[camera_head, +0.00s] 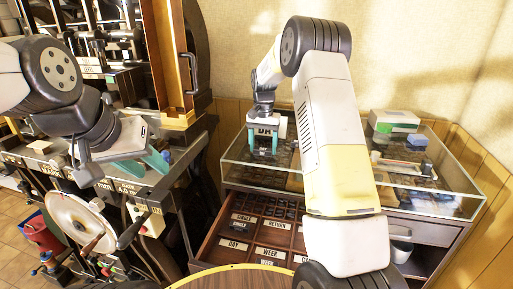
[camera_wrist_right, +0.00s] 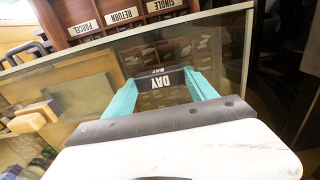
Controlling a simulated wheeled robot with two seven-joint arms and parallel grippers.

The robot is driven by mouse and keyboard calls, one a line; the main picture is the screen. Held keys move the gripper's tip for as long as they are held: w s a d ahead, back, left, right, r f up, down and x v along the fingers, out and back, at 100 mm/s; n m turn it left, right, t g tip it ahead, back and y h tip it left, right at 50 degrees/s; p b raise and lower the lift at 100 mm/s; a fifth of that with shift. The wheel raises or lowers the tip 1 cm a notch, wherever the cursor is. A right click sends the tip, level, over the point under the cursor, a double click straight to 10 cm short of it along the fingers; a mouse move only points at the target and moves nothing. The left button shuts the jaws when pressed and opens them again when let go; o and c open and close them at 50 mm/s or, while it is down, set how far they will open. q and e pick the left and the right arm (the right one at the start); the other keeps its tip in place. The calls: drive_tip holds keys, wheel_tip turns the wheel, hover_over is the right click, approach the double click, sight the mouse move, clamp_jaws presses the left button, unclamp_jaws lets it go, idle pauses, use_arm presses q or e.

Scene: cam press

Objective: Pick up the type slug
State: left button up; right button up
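The type slug (camera_wrist_right: 162,77) is a dark bar with white DAY lettering, between the fingertips of my right gripper (camera_wrist_right: 163,84) in the right wrist view. Both teal fingers meet its ends. In the head view my right gripper (camera_head: 264,148) is over the left part of the glass-topped case (camera_head: 237,171), behind the open drawer; the slug is hard to make out there. My left gripper (camera_head: 141,167) is at the left, by the dark machine, its teal fingers apart and nothing seen between them.
The open drawer (camera_head: 207,248) has labelled compartments, with SINGLE, RETURN, DAY and WEEK among them. A green and white box (camera_head: 394,121) and a blue block (camera_head: 417,139) sit on the case's right side. The press machine (camera_head: 75,215) fills the left. A round table edge (camera_head: 215,272) is in front.

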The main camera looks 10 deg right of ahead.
drive_tip(key=c, duration=0.8)
drive_tip(key=shift+r, duration=0.2)
